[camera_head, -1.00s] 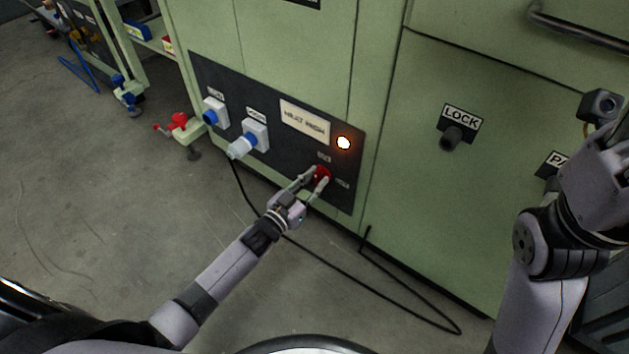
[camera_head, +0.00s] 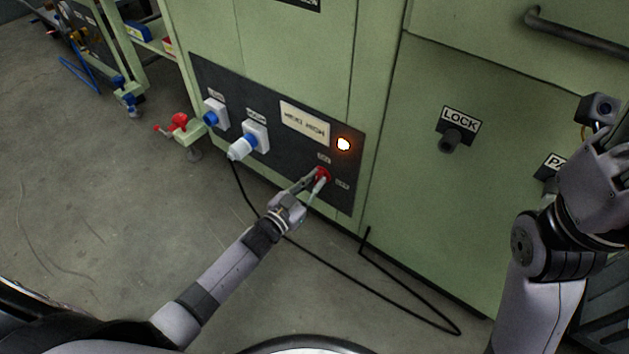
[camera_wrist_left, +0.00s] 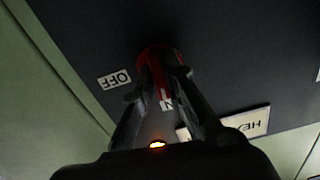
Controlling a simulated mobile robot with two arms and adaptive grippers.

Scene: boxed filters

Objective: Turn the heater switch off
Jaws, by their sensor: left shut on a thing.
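The red heater switch (camera_head: 323,174) is a round knob on the dark panel (camera_head: 290,150) low on the green cabinet. My left gripper (camera_head: 318,181) is shut on the knob. In the left wrist view the fingers (camera_wrist_left: 160,85) close on the red knob (camera_wrist_left: 152,53) from both sides and hide part of it. An OFF label (camera_wrist_left: 114,79) is beside the knob there, and another label is partly covered by the fingers. The indicator lamp (camera_head: 343,143) above the knob glows orange-white. My right gripper (camera_head: 609,168) is at the right edge, with its fingertips not clearly visible.
Two sockets with blue parts (camera_head: 255,138) are left of the switch, one with a white plug and black cable. The cable (camera_head: 350,276) loops over the floor. A LOCK knob (camera_head: 452,139) is on the right door. A cart with red and blue parts stands at left.

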